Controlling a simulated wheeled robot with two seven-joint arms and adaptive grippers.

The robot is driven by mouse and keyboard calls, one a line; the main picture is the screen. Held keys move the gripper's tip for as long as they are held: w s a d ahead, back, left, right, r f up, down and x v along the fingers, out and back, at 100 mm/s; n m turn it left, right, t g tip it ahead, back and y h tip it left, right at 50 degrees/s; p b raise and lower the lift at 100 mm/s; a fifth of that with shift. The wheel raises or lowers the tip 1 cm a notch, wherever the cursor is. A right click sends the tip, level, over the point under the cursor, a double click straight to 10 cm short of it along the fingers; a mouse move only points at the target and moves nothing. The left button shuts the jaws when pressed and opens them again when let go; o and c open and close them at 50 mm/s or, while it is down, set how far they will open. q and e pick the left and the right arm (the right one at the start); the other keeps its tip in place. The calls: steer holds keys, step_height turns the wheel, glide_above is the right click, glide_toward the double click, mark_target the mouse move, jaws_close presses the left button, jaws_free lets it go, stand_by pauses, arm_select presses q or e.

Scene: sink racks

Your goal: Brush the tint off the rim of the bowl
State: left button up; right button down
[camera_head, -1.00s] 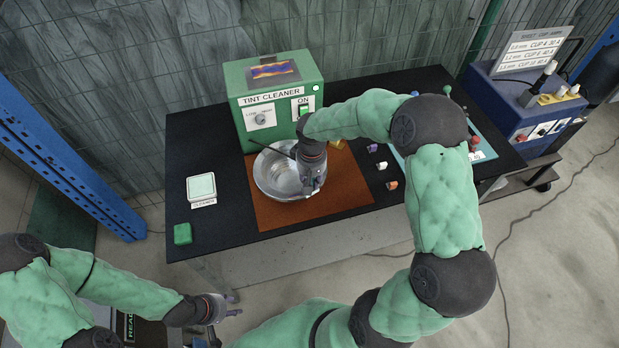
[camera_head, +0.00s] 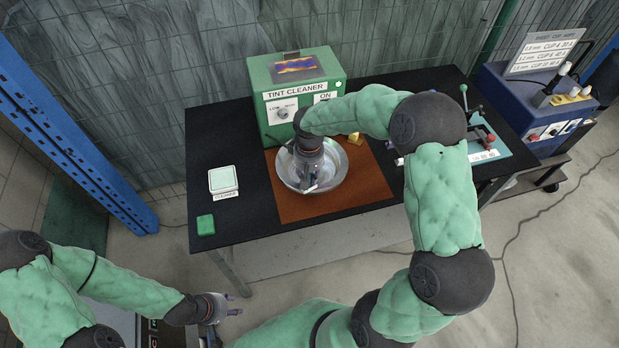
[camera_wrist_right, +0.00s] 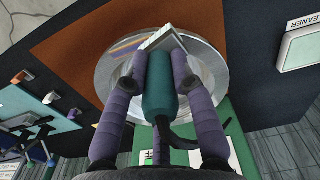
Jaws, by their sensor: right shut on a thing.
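The metal bowl (camera_head: 341,166) sits on a brown mat in front of the tint cleaner, and its rim shows in the right wrist view (camera_wrist_right: 104,72). My right gripper (camera_head: 309,184) is over the bowl. In the right wrist view its purple fingers (camera_wrist_right: 157,75) are shut on the teal handle of a brush (camera_wrist_right: 160,92). The brush's pale head (camera_wrist_right: 163,39) is over the bowl; whether it touches the rim is unclear. An orange and blue streak (camera_wrist_right: 128,46) shows beside the head. My left gripper (camera_head: 236,304) is open and empty, in front of the table.
The green tint cleaner (camera_head: 294,92) stands behind the bowl. A white pad (camera_head: 222,180) and a green block (camera_head: 205,225) lie on the black table to the left. My right forearm hides part of the table on the right. A blue cart (camera_head: 535,110) stands beyond.

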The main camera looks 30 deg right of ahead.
steer(key=shift+d+r+p, duration=0.15)
steer(key=shift+r+p, duration=0.1)
steer(key=shift+r, duration=0.3)
steer(key=shift+d+r+p, duration=0.15)
steer(key=shift+r+p, duration=0.1)
steer(key=shift+r, duration=0.25)
step_height(320, 180, up, 2)
steer(key=shift+a+r+p, duration=0.1)
steer(key=shift+a+p, duration=0.05)
steer(key=shift+p, duration=0.55)
steer(key=shift+r+p, duration=0.65)
steer(key=shift+r, duration=0.4)
